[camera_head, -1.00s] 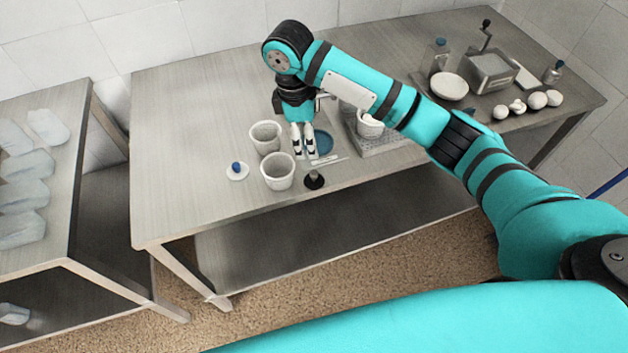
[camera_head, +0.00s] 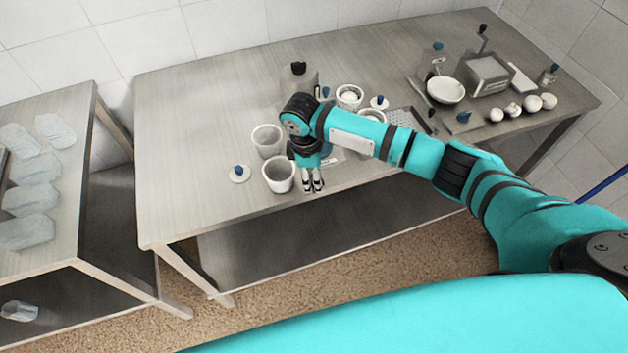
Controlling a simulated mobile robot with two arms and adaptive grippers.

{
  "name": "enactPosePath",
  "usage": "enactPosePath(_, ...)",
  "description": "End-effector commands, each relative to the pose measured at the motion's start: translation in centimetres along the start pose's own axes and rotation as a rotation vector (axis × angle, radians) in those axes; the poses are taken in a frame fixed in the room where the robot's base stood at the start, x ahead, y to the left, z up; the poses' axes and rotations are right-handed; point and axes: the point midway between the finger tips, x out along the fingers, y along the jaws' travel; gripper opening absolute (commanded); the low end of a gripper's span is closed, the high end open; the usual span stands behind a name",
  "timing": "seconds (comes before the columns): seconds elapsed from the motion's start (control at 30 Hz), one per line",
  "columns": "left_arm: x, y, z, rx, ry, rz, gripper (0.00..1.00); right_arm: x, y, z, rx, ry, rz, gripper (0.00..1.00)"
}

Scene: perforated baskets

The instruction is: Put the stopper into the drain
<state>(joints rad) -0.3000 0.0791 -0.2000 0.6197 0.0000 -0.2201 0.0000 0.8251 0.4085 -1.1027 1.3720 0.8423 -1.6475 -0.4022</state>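My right gripper (camera_head: 313,188) points down at the table's front edge, just right of the front white cup (camera_head: 279,174). Its two white fingertips are close together, and whether they hold anything is too small to tell. The small dark piece with a round base, likely the stopper, stood at this spot earlier; it is now hidden behind the fingers. A blue round patch (camera_head: 327,148), possibly the drain, shows only in part behind my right wrist. No drain opening shows clearly. My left gripper is not in view.
A second white cup (camera_head: 267,140) and a blue-knobbed white lid (camera_head: 239,174) stand left of the gripper. A perforated basket (camera_head: 409,122) lies behind my forearm. A grey jug (camera_head: 299,82) stands at the back. The table's left part is clear.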

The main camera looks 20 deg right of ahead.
Motion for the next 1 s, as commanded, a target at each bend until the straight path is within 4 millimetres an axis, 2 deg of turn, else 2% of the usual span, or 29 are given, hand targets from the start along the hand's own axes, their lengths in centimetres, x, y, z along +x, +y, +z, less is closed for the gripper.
enactPosePath(0.13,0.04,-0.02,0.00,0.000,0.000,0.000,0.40,0.02,-0.02,-0.02,-0.001,0.000,0.000,0.46)
enactPosePath(0.5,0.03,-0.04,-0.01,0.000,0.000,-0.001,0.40,-0.02,-0.02,-0.02,-0.001,0.000,-0.001,0.00)
enactPosePath(1.0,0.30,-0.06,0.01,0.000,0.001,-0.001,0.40,-0.51,0.03,0.01,0.000,0.001,0.000,0.00)
